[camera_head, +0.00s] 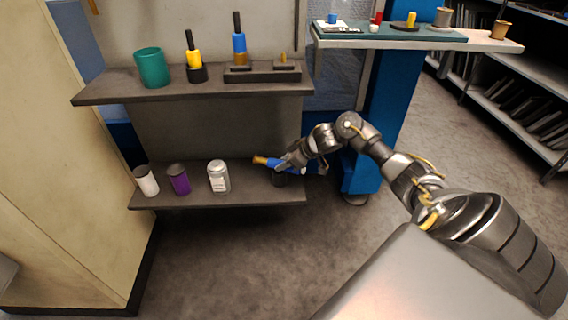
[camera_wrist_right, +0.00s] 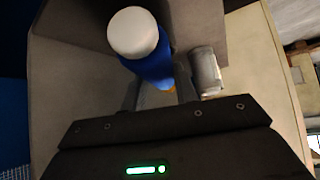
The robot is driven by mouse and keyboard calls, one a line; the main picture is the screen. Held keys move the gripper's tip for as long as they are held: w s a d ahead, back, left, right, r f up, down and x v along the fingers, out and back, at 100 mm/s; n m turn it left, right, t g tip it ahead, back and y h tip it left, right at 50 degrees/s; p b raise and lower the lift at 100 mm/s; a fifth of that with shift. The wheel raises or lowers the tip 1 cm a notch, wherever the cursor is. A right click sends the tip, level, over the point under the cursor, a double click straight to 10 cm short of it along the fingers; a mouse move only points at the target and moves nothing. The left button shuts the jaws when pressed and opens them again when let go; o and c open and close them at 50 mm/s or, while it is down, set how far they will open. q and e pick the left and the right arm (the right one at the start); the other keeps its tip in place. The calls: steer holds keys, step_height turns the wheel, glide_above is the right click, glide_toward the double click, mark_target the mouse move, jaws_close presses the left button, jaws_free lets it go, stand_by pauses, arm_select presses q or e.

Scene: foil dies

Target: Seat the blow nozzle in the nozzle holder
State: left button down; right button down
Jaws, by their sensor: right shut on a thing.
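My right gripper (camera_head: 283,164) is at the right end of the lower shelf. It is shut on a blue piece with a brass-coloured tip, which I take for the blow nozzle (camera_head: 262,160). The nozzle lies nearly level, its tip pointing left. In the right wrist view the nozzle (camera_wrist_right: 150,60) shows a blue body and a round white end between the fingers (camera_wrist_right: 158,92). A small dark cup (camera_head: 279,180), possibly the nozzle holder, stands just below the gripper, partly hidden. I cannot tell whether they touch. My left gripper is out of view.
The lower shelf (camera_head: 250,192) bears a white cup (camera_head: 146,181), a purple cup (camera_head: 178,179) and a pale jar (camera_head: 218,176). The upper shelf (camera_head: 120,90) holds a green cup (camera_head: 149,67), a yellow tool (camera_head: 194,57) and a blue tool (camera_head: 239,43) in dark stands.

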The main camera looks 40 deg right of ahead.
steer(key=shift+f, duration=0.1)
steer(key=shift+f, duration=0.35)
steer(key=c, duration=1.1)
jaws_free()
steer(key=shift+r, duration=0.3)
steer(key=p+v, duration=0.3)
steer(key=v, duration=0.8)
steer(key=shift+w+p, duration=0.1)
steer(key=shift+p, duration=0.2)
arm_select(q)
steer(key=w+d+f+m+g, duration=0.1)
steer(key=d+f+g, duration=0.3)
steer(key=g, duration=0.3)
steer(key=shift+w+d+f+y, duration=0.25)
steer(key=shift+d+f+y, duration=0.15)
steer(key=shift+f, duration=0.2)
arm_select(e)
steer(key=shift+s+d+r, duration=0.25)
steer(key=shift+s+r, duration=0.2)
steer(key=shift+r, duration=0.1)
